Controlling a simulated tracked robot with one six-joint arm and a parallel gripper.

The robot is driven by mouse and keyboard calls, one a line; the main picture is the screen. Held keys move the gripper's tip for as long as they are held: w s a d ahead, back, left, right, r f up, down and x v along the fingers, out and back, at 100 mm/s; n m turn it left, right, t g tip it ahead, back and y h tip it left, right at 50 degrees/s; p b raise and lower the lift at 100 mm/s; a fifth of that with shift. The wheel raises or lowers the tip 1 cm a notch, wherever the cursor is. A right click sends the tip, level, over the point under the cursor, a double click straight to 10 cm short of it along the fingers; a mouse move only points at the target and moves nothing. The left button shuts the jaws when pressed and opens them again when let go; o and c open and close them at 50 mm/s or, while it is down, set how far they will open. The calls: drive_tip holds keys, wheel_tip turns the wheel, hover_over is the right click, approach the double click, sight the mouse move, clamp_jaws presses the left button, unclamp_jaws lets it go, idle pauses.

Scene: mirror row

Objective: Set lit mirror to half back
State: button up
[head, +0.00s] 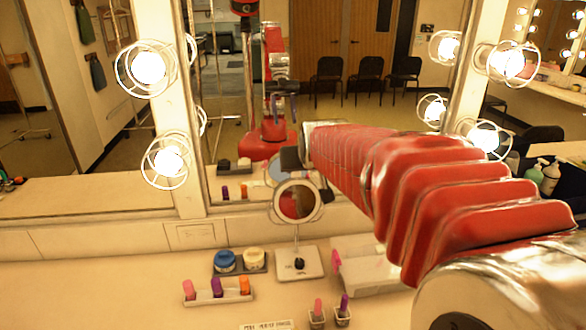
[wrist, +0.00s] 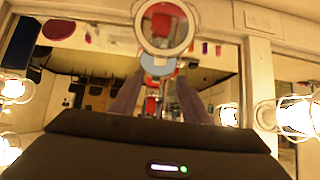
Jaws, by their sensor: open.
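The small round mirror (head: 297,203) with a pale ring rim stands on a thin stem over a square white base (head: 299,264) on the counter. Its face is turned toward the head camera and shows a dark red reflection. Its exact tilt is hard to judge. In the wrist view the mirror (wrist: 165,27) is at the top centre, beyond the fingertips. My gripper (wrist: 158,78) is open there, its two dark fingers apart with nothing held. In the head view my arm reaches in from the right, and the dark gripper parts are close behind or beside the mirror's upper edge; contact cannot be told.
A tray of jars (head: 240,262) and a lipstick holder (head: 218,294) stand left of the base. A pink and white box (head: 365,266) is close on the right. Two small cups hold lipsticks in front. The large wall mirror with caged bulbs (head: 168,162) rises behind.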

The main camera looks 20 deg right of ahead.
drive_tip(key=shift+v, duration=0.9)
drive_tip(key=shift+c, duration=0.5)
drive_tip(key=shift+s+a, duration=0.1)
drive_tip(key=shift+a, duration=0.05)
drive_tip(key=shift+c, duration=0.8)
drive_tip(key=s+a+f, duration=0.1)
drive_tip(key=s+a, duration=0.2)
drive_tip(key=s+a+f+n+g+y, duration=0.1)
drive_tip(key=s+a, duration=0.1)
drive_tip(key=s, duration=0.2)
drive_tip(key=s+a+f+g, duration=0.1)
drive_tip(key=s+a, duration=0.2)
drive_tip(key=s, duration=0.1)
drive_tip(key=shift+s+a+f+y, duration=0.2)
drive_tip(key=shift+s+a+y, duration=0.05)
drive_tip(key=shift+a+y, duration=0.1)
clamp_jaws()
drive_tip(key=s+a+f+n+g, duration=0.1)
drive_tip(key=s+a+f, duration=0.2)
drive_tip(key=s, duration=0.4)
drive_tip(key=s+a+f+n+g+y, duration=0.1)
drive_tip(key=s+a+f, duration=0.2)
drive_tip(key=s, duration=0.5)
drive_tip(key=shift+s+a+f, duration=0.15)
drive_tip(key=shift+a+f, duration=0.15)
drive_tip(key=shift+f, duration=0.25)
drive_tip(key=shift+d, duration=0.1)
